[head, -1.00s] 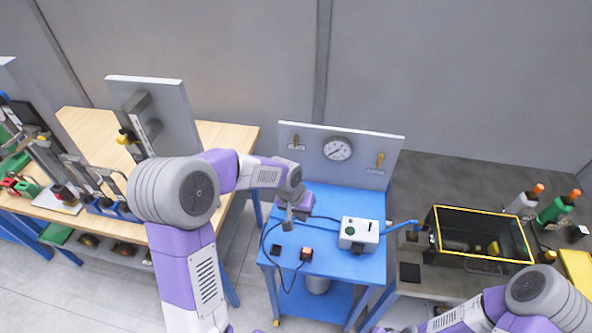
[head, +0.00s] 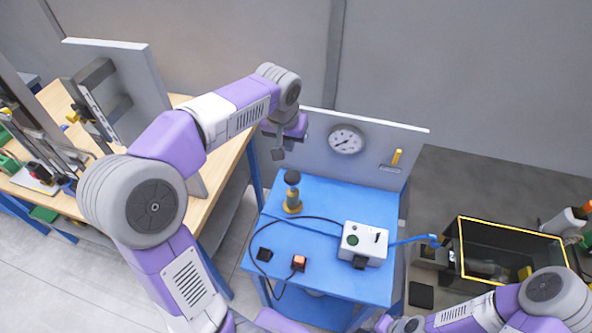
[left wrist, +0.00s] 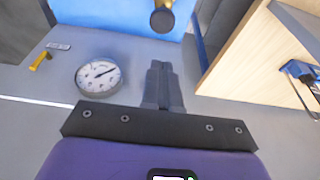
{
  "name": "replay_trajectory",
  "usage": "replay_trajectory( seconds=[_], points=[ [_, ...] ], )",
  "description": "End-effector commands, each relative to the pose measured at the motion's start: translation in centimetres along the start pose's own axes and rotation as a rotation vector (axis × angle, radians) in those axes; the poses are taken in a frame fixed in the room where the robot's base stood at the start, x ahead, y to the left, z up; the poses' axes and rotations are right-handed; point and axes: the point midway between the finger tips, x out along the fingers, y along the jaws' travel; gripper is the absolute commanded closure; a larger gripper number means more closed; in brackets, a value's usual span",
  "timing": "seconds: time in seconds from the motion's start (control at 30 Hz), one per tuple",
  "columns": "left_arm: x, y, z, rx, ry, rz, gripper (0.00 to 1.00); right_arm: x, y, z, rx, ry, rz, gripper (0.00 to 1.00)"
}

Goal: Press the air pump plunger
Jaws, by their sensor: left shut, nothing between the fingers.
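My left gripper (head: 278,154) is shut and empty. It is above and behind the pump, near the upright panel, and apart from the knob. Its closed fingers (left wrist: 157,70) point toward the cart in the left wrist view. My right gripper is out of view; only part of its arm shows at lower right.
A gauge (head: 346,140) and a yellow lever (head: 396,158) are on the panel behind. A white box (head: 364,243) with a blue hose, a black cable and an orange-topped switch (head: 299,263) share the cart. A wooden bench (head: 215,160) stands left.

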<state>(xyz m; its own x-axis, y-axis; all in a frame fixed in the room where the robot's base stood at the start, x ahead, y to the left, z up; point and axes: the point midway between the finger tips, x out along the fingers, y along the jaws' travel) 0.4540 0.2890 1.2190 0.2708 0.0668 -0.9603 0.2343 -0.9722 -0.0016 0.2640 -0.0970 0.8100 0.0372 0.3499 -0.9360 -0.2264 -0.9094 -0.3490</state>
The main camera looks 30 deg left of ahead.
Motion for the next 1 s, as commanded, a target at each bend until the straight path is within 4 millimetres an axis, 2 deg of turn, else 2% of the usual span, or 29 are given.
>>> replay_trajectory(
  seconds=[0.3,0.47,1.0],
  points=[
    [-0.1,0.0,0.0,0.000,0.001,0.001,1.00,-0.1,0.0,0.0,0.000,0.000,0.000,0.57],
    [1.1,0.0,0.0,0.001,-0.002,0.000,1.00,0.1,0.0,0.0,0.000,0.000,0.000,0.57],
    [11.5,0.0,0.5,0.000,-0.004,0.000,1.00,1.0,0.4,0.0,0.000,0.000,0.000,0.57]
  ],
)
